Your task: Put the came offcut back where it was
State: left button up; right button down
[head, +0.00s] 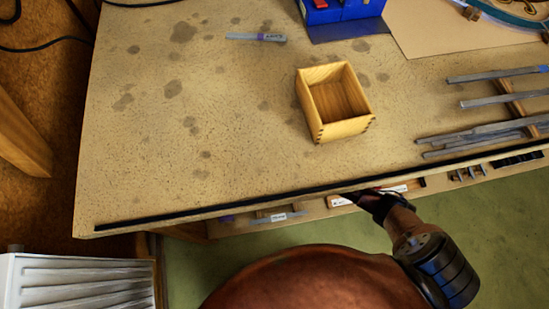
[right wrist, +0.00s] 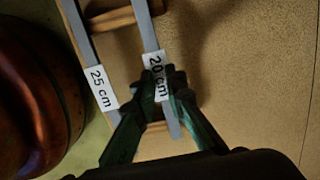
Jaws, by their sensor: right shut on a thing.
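My right gripper (right wrist: 165,92) is shut on a grey came strip labelled 20 cm (right wrist: 148,35), with its fingers around the label. The strip lies along or just above light wooden bars; I cannot tell whether it touches them. A second grey strip labelled 25 cm (right wrist: 82,38) lies beside it, to the left. In the head view my right gripper (head: 366,197) is at the bench's front edge, its fingertips partly hidden, near a white label. My left gripper is out of view.
An open wooden box (head: 335,102) stands on the bench (head: 190,150). Several long grey strips (head: 475,138) lie at the right on wooden supports. A blue object (head: 335,10) is at the back. A black strip (head: 300,193) runs along the front edge. The bench's left half is mostly clear.

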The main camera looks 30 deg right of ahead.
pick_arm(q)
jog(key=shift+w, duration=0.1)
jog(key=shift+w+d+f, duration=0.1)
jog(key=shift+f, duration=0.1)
pick_arm(e)
jog(key=shift+f, duration=0.15)
jog(key=c, duration=2)
grip_release()
jog(key=shift+o, duration=0.2)
